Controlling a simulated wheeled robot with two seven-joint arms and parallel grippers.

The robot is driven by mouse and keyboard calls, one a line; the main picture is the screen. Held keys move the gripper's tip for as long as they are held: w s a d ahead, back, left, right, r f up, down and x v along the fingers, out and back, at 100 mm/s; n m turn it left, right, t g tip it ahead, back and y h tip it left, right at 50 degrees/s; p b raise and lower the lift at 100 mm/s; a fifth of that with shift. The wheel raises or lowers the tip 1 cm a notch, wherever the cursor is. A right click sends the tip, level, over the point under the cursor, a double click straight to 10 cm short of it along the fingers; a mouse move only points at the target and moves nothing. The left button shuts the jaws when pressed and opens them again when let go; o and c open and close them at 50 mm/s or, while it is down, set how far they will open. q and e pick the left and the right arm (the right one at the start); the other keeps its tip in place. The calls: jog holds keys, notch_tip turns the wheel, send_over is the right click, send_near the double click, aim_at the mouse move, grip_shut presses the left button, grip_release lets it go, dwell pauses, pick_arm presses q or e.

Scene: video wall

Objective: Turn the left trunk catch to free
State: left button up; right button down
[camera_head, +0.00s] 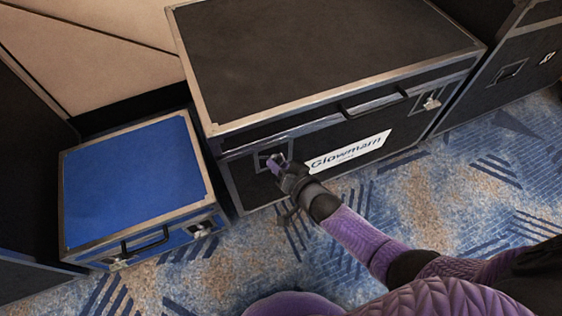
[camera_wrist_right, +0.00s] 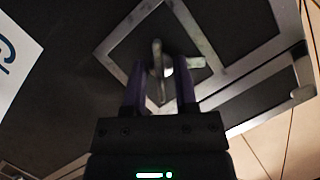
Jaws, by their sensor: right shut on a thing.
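The black trunk (camera_head: 320,50) with metal edges stands in the middle of the head view. Its left catch sits in a square metal plate (camera_head: 263,159) on the front face, mostly covered by my right gripper (camera_head: 276,163). In the right wrist view the catch (camera_wrist_right: 157,48) is a thin light metal tab between the two purple fingers of my right gripper (camera_wrist_right: 159,85), which is shut on it. The diamond-shaped plate surrounds it there. The trunk's right catch (camera_head: 431,102) is clear of my arm. My left gripper is not in view.
A blue case (camera_head: 130,185) with a black handle stands left of the trunk. The trunk's front has a handle (camera_head: 375,103) and a white label (camera_head: 348,151). Another dark case (camera_head: 505,75) stands to the right. Patterned carpet in front is open.

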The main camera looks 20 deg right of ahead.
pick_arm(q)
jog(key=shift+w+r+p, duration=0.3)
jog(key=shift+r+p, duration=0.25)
pick_arm(e)
jog(key=shift+a+n+h, duration=0.1)
jog(key=shift+n+h, duration=1.4)
jog(key=shift+n, duration=0.6)
jog(key=c, duration=0.7)
grip_release()
jog(key=shift+c, duration=0.2)
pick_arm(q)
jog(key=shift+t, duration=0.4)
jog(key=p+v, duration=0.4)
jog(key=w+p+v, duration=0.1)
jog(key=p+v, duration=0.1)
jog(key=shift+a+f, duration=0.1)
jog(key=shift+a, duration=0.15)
pick_arm(e)
jog(key=v, duration=1)
jog(key=shift+r, duration=0.1)
